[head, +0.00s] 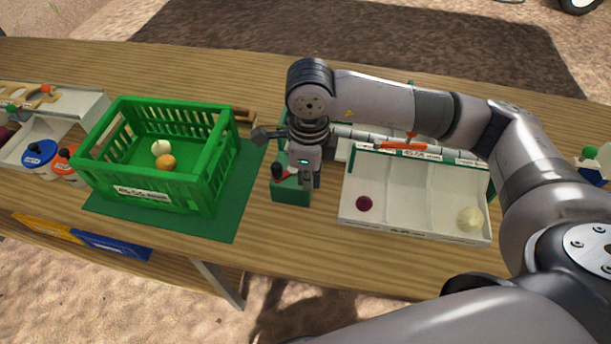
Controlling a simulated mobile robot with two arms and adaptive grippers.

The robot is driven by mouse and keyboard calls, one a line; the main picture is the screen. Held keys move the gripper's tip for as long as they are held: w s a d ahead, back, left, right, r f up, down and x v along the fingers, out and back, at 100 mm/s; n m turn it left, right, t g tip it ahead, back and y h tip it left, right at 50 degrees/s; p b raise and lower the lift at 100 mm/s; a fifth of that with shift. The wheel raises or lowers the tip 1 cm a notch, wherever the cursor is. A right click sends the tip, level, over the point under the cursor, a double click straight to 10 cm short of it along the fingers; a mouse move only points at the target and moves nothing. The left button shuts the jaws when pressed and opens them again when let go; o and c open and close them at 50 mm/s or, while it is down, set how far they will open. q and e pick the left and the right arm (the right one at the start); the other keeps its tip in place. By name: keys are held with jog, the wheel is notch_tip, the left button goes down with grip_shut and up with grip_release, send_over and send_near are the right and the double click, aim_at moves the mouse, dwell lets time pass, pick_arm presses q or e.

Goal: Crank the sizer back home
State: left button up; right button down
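The sizer stands right of centre: a white tray (405,220) with compartments below a row of grey rollers (367,135) and an orange pointer (404,145). At its left end is a green block (290,192) with a red crank arm and a black knob (278,170). My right gripper (307,182) points down right over the crank, its fingers close beside the knob and partly hiding the crank arm. I cannot tell whether it touches the crank or how far its fingers are apart. My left gripper is out of view.
A green crate (150,193) with a white and an orange onion stands on a green mat (233,215) to the left. A purple onion (364,203) and a pale onion (469,219) lie in the tray. Blue-lidded and orange-lidded tubs (40,155) stand at far left.

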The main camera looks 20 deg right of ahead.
jog(key=shift+s+d, duration=0.15)
jog(key=shift+s, duration=0.15)
jog(key=shift+s, duration=0.15)
jog(key=shift+s+d+b, duration=0.3)
jog(key=shift+s, duration=0.2)
jog(key=shift+s, duration=0.1)
jog(key=shift+s+d+b, duration=0.3)
jog(key=shift+s, duration=0.3)
jog(key=c, duration=2.4)
grip_release()
jog(key=c, duration=1.9)
grip_release()
